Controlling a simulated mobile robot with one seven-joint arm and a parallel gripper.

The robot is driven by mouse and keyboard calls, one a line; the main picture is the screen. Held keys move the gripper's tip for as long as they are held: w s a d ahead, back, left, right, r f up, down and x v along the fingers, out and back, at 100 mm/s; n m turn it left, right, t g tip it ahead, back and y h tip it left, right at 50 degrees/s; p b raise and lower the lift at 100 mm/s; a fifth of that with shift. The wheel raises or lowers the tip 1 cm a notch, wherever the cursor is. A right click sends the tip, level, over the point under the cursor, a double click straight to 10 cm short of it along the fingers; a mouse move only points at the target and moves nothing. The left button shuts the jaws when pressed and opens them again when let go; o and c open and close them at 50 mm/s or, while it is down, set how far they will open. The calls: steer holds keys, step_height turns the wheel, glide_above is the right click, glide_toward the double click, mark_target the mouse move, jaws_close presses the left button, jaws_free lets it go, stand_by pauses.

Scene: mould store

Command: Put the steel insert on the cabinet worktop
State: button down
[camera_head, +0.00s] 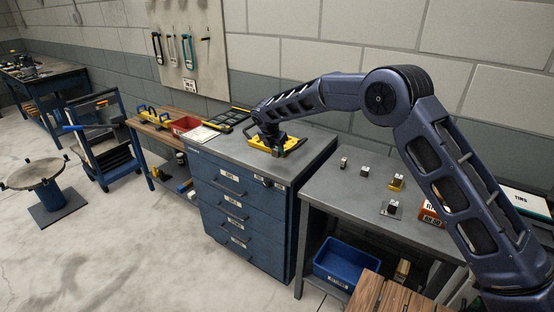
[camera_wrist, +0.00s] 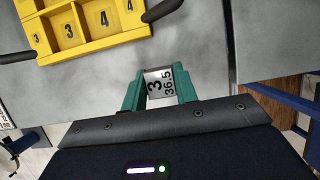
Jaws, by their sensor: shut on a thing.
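My gripper (camera_wrist: 160,88) has teal fingers and is shut on the steel insert (camera_wrist: 160,83), a small pale metal block marked "3" and "36.5". In the head view the hand hangs over the cabinet worktop (camera_head: 228,151), beside the yellow tray (camera_head: 294,147), and the insert is hidden there. In the wrist view the grey worktop (camera_wrist: 60,90) lies under the insert; I cannot tell whether they touch. The yellow tray (camera_wrist: 101,43), with numbered compartments and black handles, stands just beyond the fingers, apart from the insert.
A lower grey bench (camera_head: 330,190) to the right carries several small blocks and a red-orange box (camera_head: 431,213). A blue bin (camera_head: 345,262) is beneath it. A black-and-yellow item (camera_head: 231,120) lies at the worktop's back left. The worktop's front left is clear.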

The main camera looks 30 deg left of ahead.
mark_target(277, 165)
steer(key=shift+f, duration=2.25)
steer(key=shift+f, duration=0.15)
steer(key=c, duration=1.1)
jaws_free()
steer(key=v, duration=1.2)
